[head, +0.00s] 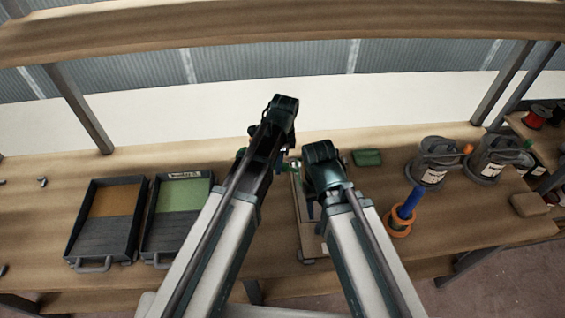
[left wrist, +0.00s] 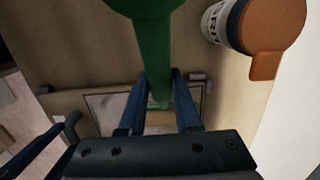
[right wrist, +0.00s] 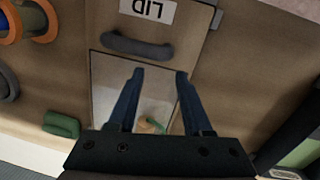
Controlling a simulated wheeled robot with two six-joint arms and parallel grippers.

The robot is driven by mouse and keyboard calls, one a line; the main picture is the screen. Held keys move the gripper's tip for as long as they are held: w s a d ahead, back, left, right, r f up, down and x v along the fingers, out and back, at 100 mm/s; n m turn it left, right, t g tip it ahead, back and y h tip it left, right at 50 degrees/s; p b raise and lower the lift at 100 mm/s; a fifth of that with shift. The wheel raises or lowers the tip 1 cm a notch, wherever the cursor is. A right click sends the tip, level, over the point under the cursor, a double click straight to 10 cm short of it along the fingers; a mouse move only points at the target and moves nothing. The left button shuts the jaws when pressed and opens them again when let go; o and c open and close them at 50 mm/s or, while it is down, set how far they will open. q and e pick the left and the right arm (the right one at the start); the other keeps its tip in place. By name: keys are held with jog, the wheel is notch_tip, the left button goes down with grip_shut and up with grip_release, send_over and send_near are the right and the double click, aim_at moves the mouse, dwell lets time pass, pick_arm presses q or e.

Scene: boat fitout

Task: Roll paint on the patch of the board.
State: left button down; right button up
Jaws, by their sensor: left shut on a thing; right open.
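My left gripper (head: 268,150) is shut on a green handle, which shows between its fingers in the left wrist view (left wrist: 153,45). Whether a roller head is on it is hidden. A wooden board (head: 308,243) lies below my arms, mostly covered by them in the head view. Its pale framed patch (right wrist: 108,85) shows in the right wrist view, with a small green and orange item (right wrist: 150,125) over it. My right gripper (right wrist: 160,75) is open and empty above the patch. Two dark trays hold orange paint (head: 115,201) and green paint (head: 183,193).
A LID label (right wrist: 148,10) and dark handle (right wrist: 138,45) are beside the patch. A green block (head: 367,157) lies behind it.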

pick_arm(q)
jog(key=shift+s+a, duration=0.2)
jog(key=shift+a, duration=0.55)
jog(key=shift+s+a, duration=0.15)
jog(key=shift+a, duration=0.6)
pick_arm(e)
jog(key=shift+f, duration=0.1)
pick_arm(q)
jog(key=shift+r+p, duration=0.8)
jog(key=shift+f, duration=0.1)
pick_arm(e)
jog(key=shift+r, duration=0.75)
pick_arm(q)
jog(key=s+d, duration=0.1)
jog(key=s, duration=0.7)
jog(key=shift+s+d, duration=0.4)
